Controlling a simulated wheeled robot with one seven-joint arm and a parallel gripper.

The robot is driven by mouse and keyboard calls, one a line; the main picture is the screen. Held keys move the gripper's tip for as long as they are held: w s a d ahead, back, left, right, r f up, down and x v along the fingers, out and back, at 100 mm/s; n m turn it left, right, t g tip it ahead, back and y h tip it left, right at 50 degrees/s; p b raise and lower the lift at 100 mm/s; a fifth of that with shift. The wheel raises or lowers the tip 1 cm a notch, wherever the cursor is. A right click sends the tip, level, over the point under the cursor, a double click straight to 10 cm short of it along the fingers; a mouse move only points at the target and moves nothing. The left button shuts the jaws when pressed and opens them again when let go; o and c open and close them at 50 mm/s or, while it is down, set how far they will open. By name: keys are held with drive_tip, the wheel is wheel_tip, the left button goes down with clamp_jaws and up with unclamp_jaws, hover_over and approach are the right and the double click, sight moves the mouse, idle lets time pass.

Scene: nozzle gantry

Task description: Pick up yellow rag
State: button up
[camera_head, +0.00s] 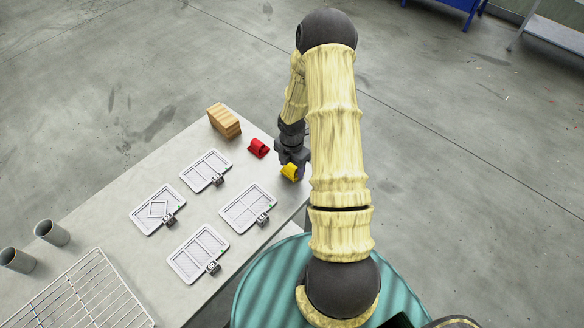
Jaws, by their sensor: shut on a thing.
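The yellow rag (289,172) is a small folded piece at the right edge of the grey table (150,165). My gripper (291,164) reaches down over it from behind and is shut on it. The fingertips are small and partly hidden here. I cannot tell whether the rag touches the table or hangs just above it.
A red rag (258,148) lies just left of my gripper. A wooden block (224,121) stands at the table's far corner. Several white framed trays (206,170) lie mid-table. A wire rack (82,295) and two grey cups (52,233) are at the lower left.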

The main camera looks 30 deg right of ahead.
sight(292, 165)
wheel_tip(292, 165, up, 9)
drive_tip(key=shift+r+b, duration=0.1)
drive_tip(key=shift+b, duration=0.4)
